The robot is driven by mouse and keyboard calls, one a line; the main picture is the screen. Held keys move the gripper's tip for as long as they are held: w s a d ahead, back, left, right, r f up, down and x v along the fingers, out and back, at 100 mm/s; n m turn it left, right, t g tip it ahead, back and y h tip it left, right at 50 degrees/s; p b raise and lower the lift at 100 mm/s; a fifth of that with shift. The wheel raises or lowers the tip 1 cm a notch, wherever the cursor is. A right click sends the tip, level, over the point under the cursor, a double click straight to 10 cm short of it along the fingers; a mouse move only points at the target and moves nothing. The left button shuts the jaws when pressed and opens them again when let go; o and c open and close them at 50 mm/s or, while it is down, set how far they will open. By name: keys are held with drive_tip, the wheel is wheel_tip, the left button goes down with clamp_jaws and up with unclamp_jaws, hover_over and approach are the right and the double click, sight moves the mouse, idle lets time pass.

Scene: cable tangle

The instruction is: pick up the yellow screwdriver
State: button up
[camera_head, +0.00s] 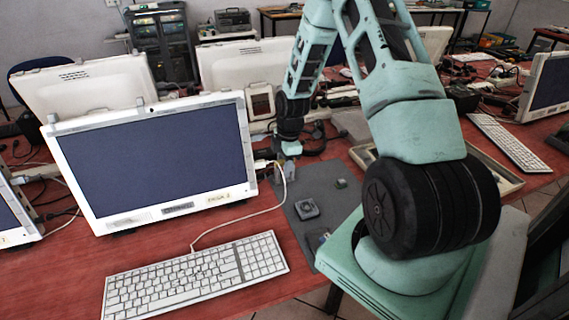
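I cannot make out a yellow screwdriver in this view. My gripper (290,150) points down over the far left end of a dark grey mat (318,184), just right of the white monitor. Its fingers are too small to tell whether they are open or shut, or whether they hold anything. A small grey block (284,170) shows right below it; I cannot tell whether they touch. My own arm hides part of the mat's right side.
On the mat lie a grey square part (307,208), a small greenish piece (341,183) and a small bluish item (323,238). A white monitor (150,160), its cable and a keyboard (196,275) stand left. A shallow tray (497,172) lies right, behind my arm.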

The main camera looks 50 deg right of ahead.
drive_tip(key=shift+f, duration=0.2)
clamp_jaws()
drive_tip(key=shift+r, duration=0.1)
